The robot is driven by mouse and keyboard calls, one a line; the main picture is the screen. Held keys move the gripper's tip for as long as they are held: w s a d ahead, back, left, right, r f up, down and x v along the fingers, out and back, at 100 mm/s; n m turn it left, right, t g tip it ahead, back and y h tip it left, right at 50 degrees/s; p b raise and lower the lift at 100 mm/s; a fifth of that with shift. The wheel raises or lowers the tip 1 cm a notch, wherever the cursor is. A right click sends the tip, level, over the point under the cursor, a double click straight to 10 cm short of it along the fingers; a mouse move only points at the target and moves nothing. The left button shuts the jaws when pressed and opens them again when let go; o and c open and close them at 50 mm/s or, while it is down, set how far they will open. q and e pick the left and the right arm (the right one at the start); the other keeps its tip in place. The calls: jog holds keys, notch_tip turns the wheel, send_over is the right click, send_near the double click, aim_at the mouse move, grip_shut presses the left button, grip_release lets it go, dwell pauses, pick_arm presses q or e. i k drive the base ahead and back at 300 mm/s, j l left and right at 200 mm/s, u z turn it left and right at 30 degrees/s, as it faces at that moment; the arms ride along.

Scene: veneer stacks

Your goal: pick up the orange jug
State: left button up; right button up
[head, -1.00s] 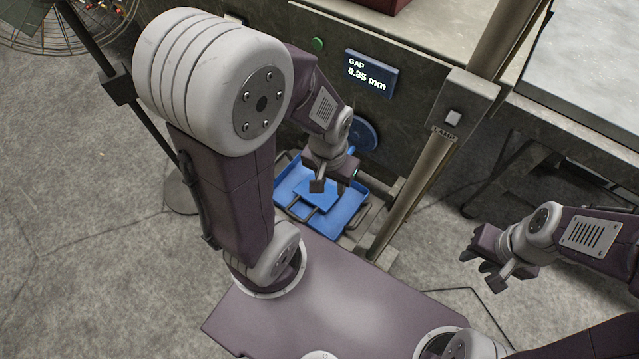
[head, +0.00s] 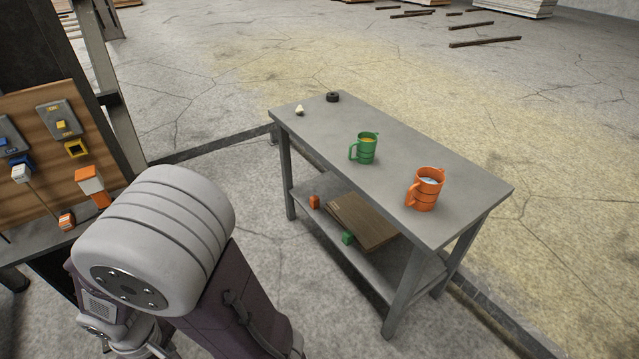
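The orange jug (head: 427,190) stands upright near the right end of a grey metal table (head: 340,138). Its handle points left and something pale shows inside its open top. A green jug (head: 367,149) with a yellowish content stands to its left and farther back on the same tabletop. My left arm fills the lower left of the head view, well away from the table, and its fingers are not visible. My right gripper is out of view. Nothing touches the orange jug.
A dark ring (head: 333,97) and a small pale piece (head: 299,110) lie at the table's far left end. A tool board (head: 45,130) stands at left. Floor before the table is clear.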

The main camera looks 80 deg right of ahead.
aim_at(422, 196)
jog(key=z, duration=4.25)
jog(key=j+z, duration=0.15)
jog(key=z, duration=0.55)
jog(key=j+z, duration=0.1)
jog(key=z, duration=0.55)
jog(key=j+z, duration=0.1)
jog(key=z, duration=0.6)
jog(key=j+z, duration=0.1)
jog(key=z, duration=1.25)
jog(key=j+z, duration=0.1)
jog(key=z, duration=0.55)
jog(key=k+z, duration=0.1)
jog(key=z, duration=0.6)
jog(key=u, duration=5.25)
